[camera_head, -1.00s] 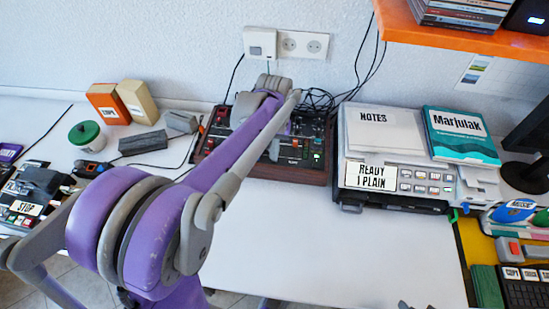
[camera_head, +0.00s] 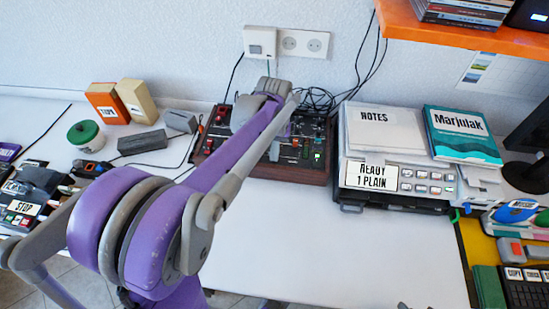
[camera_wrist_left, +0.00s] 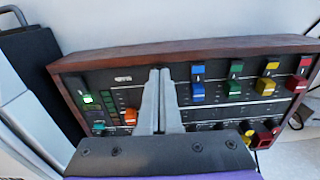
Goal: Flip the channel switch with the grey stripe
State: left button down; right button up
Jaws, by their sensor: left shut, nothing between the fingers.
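The mixer, a dark panel in a wooden frame (camera_head: 290,175), stands against the wall, partly hidden by my left arm. It fills much of the wrist view (camera_wrist_left: 200,48). Its channels there carry a blue switch (camera_wrist_left: 198,90), a green one (camera_wrist_left: 234,87), a yellow one (camera_wrist_left: 265,86) and a red one (camera_wrist_left: 297,84). An orange knob (camera_wrist_left: 131,116) is left of my fingers. My left gripper (camera_wrist_left: 160,72) is shut and empty over the panel, between the orange knob and the blue switch. Its fingers hide part of the panel, and I cannot make out a grey stripe.
A grey machine (camera_head: 410,182) bearing notes and a book stands right of the mixer. The front tabletop is clear. Small grey tips show at the bottom edge.

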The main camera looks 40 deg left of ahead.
pick_arm(q)
jog(key=shift+f, duration=0.3)
jog(key=shift+r, duration=0.1)
jog(key=shift+r+p, duration=2.5)
jog(key=shift+r, duration=0.95)
jog(key=shift+f, duration=0.1)
